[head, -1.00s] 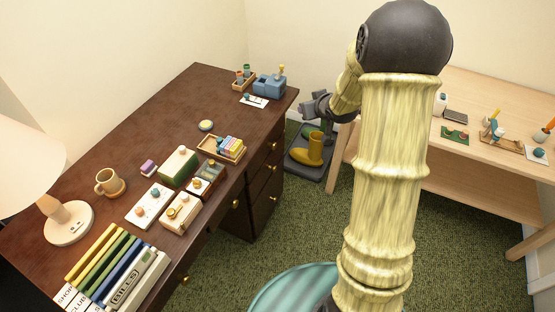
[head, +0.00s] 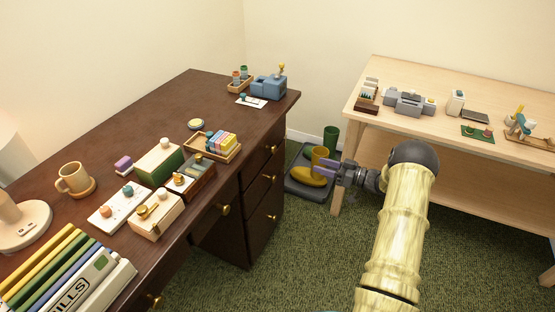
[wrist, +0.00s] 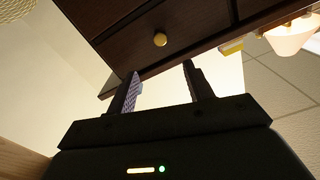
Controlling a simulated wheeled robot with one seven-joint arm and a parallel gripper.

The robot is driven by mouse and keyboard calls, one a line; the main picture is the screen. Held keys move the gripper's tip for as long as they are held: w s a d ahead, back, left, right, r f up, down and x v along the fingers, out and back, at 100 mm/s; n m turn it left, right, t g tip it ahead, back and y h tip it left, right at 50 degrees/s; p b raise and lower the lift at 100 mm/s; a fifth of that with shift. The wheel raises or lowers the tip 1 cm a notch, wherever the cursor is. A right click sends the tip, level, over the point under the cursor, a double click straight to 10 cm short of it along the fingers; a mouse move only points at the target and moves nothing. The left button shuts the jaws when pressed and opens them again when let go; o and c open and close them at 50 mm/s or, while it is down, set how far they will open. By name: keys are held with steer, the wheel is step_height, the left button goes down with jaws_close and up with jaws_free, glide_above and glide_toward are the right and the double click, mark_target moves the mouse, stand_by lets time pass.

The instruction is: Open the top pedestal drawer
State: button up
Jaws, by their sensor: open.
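The dark brown desk's pedestal (head: 250,236) stands at the desk's right end, with drawers one above another. The top drawer's round brass knob (head: 271,149) sits just under the desktop, and this drawer looks closed. My gripper (head: 328,168) is open and empty to the right of the pedestal, apart from it, with its fingers towards the drawer fronts. In the wrist view, which is turned nearly upside down, a brass knob (wrist: 160,40) on a dark front shows beyond the gap between my fingers (wrist: 163,88). It appears to be the top one. Neither finger touches it.
The desktop (head: 150,108) holds a pastel block tray (head: 212,150), boxes, a mug (head: 75,179) and books. A boot tray (head: 308,188) with a yellow boot lies behind my gripper. A pale wooden table (head: 400,135) stands at right. Green carpet before the pedestal is clear.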

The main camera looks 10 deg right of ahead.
mark_target(275, 151)
steer(key=shift+r, duration=0.15)
steer(key=b+x, duration=0.3)
steer(key=x, duration=1.4)
steer(key=shift+w+a, duration=0.2)
jaws_close()
